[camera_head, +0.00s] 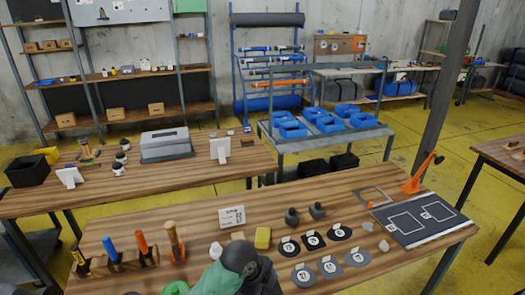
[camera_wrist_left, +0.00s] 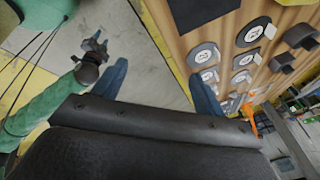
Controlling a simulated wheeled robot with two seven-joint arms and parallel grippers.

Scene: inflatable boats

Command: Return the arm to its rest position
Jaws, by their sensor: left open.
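My left gripper (camera_wrist_left: 160,80) shows in the left wrist view with its two blue fingers wide apart and nothing between them. In the head view a green and dark part of my arm (camera_head: 241,257) covers the bottom middle, over the near edge of the wooden workbench (camera_head: 375,260). My left fingers cannot be made out there. A green jointed limb with a dark end shows at the left of the wrist view.
Upright tools (camera_head: 144,246) stand at left. A marked dark mat (camera_head: 420,219) and an orange tool (camera_head: 418,180) are at right.

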